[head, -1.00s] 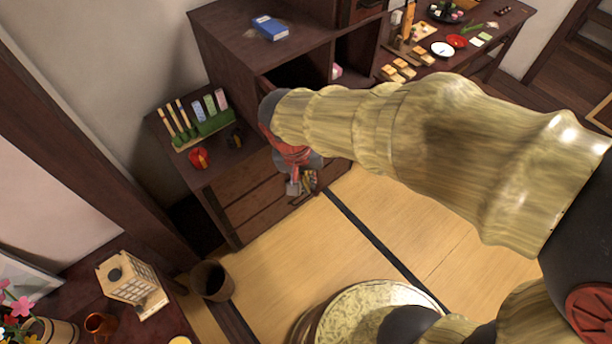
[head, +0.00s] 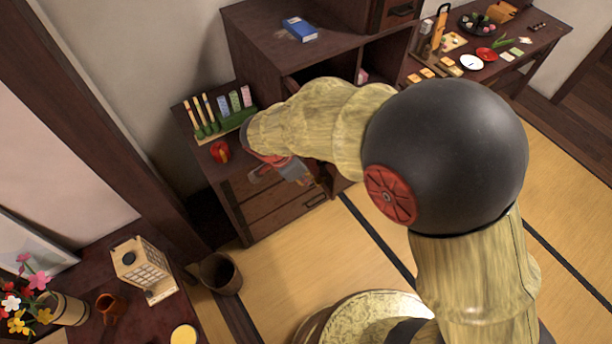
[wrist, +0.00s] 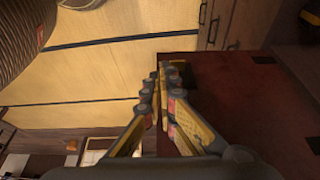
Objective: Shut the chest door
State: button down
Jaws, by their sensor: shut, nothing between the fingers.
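The chest (head: 262,62) is dark brown and stepped, with drawers (head: 285,203) low on its front. My arm crosses in front of the chest and hides part of its upper front. A dark opening shows beside the arm, but I cannot clearly make out the door. My gripper (head: 293,172) is in front of the lower part of the chest, by the drawers. In the wrist view my gripper (wrist: 163,68) is shut and empty. A dark red-brown wooden surface (wrist: 245,95) lies right beside its fingers; I cannot tell whether it is the door or whether they touch.
A blue box (head: 300,29) lies on the chest top. A rack of coloured sticks (head: 228,122) and a red object (head: 220,152) stand on the lower step. A bin (head: 220,274) is on the floor at left. Tatami (head: 300,260) before the chest is clear.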

aim_at(320, 182)
jog(key=w+d+f, duration=0.3)
jog(key=d+f, duration=0.2)
jog(key=f, duration=0.1)
jog(key=shift+w+d, duration=0.15)
jog(key=shift+d, duration=0.1)
jog(key=shift+d+b, duration=0.1)
jog(key=shift+b, duration=0.2)
